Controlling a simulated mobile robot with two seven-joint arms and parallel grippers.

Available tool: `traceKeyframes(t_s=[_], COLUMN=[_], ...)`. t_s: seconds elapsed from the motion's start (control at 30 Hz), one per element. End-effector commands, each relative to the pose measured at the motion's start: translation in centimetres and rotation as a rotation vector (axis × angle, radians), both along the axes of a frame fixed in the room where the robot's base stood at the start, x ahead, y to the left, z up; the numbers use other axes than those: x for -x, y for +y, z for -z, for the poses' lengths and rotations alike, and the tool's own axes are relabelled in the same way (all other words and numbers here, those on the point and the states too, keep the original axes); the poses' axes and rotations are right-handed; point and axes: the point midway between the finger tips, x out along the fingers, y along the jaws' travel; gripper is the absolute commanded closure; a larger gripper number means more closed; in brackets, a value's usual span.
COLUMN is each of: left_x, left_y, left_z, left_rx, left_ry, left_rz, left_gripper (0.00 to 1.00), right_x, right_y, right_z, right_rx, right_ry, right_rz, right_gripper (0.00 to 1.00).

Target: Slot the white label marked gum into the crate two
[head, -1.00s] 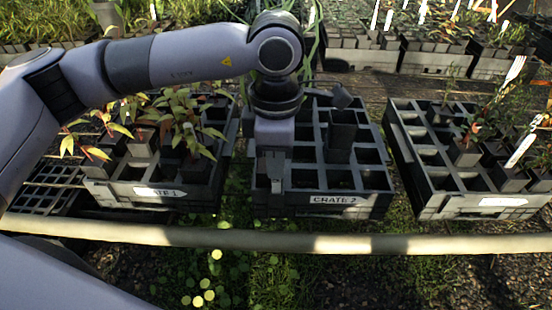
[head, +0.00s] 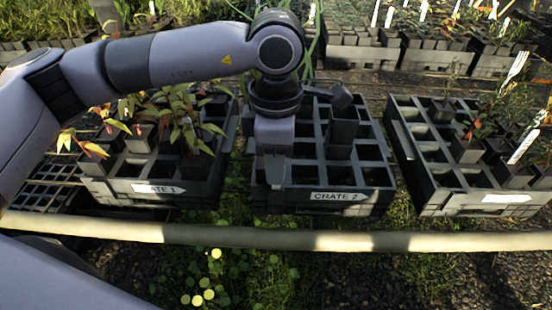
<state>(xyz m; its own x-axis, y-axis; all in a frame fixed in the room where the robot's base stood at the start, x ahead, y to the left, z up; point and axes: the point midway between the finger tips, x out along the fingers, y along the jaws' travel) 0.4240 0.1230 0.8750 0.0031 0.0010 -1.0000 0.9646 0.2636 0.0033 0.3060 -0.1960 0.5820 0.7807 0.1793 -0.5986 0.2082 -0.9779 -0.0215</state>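Crate two (head: 378,202) is a black divided crate in the middle, with a "CRATE 2" plate on its front. My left gripper (head: 274,180) points down over its front left compartments. The finger gap is not clear, and I see no white label in it. White labels stand in the right crate, one upper (head: 516,68) and one lower (head: 523,147); their writing is too small to read, so I cannot tell which is marked gum. My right gripper is not in view.
A tall dark pot (head: 342,132) stands in crate two; several compartments look empty. Crate one (head: 125,193), with leafy seedlings, is at left. The right crate (head: 436,198) holds pots and plants. A pale rail (head: 400,242) crosses in front. More trays stand behind.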

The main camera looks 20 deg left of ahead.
Motion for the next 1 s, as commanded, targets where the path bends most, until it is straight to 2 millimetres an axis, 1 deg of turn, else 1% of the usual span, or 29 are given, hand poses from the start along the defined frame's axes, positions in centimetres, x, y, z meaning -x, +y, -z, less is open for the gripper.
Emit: traceKeyframes(t_s=[0.37,0.47,0.5,0.7,0.83,1.0], left_x=[0.0,0.0,-0.1,0.0,0.0,0.0], left_y=[0.0,0.0,-0.1,-0.1,-0.1,0.0], left_z=[0.0,0.0,-1.2,-4.9,-6.4,-7.2], left_rx=[0.0,0.0,0.002,0.002,0.002,0.0], left_ry=[0.0,0.0,-0.005,-0.004,-0.001,0.0], left_rz=[0.0,0.0,0.0,0.0,0.0,0.0], left_gripper=[0.7,0.7,0.7,0.7,0.7,0.7], right_x=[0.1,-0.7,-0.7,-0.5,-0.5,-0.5], right_y=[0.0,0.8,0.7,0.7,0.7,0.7], right_z=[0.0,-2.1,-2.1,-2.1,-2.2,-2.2], right_rx=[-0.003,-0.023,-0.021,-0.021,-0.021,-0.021], right_ry=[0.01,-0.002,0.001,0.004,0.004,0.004], right_rz=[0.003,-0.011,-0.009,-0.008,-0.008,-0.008], right_gripper=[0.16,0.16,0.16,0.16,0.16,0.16])
